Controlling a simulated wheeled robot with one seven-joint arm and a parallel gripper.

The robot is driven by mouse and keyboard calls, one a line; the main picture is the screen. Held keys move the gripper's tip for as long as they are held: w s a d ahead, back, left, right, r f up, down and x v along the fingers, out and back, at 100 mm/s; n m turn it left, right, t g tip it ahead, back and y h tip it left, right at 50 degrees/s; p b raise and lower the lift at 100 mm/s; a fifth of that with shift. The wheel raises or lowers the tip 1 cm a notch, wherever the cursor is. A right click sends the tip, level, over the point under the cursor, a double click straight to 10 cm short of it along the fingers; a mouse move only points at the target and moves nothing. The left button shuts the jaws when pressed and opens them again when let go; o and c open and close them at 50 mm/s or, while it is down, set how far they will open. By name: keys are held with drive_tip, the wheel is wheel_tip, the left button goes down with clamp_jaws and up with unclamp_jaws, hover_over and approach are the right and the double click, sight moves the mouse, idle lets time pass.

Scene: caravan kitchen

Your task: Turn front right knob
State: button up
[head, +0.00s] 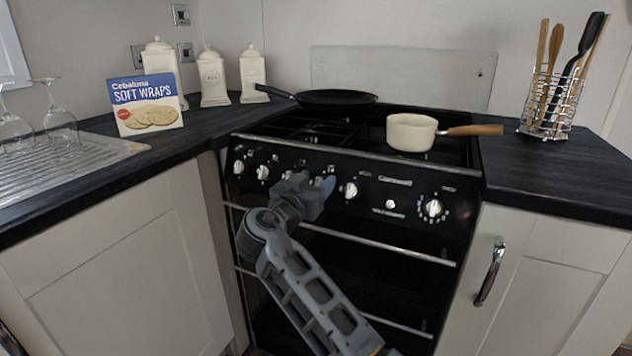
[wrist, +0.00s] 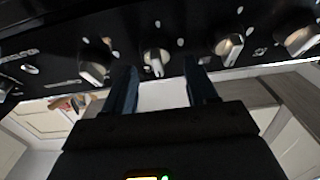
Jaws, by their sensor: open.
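A black cooker (head: 385,170) has a row of white-and-silver knobs on its front panel. My gripper (head: 315,182) is at this panel, its two blue-grey fingers open. In the wrist view my gripper (wrist: 159,68) has one knob (wrist: 155,62) between its fingertips, with a visible gap on each side. A neighbouring knob (wrist: 95,72) lies just left of the fingers there, and shows just right of my gripper in the head view (head: 350,190). Another knob (wrist: 230,48) lies right of the fingers. No readable label shows which knob is front right.
A cream saucepan (head: 410,132) with a wooden handle and a black frying pan (head: 335,98) stand on the hob. An oven rail (head: 380,245) runs below the panel. A larger knob (head: 432,208) is farther right. A cupboard handle (head: 490,272) sticks out at the right.

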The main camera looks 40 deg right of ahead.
drive_tip(key=shift+w+d, duration=0.15)
drive_tip(key=shift+d, duration=0.25)
drive_tip(key=shift+c, duration=0.3)
drive_tip(key=c, duration=1)
drive_tip(key=shift+o, duration=0.2)
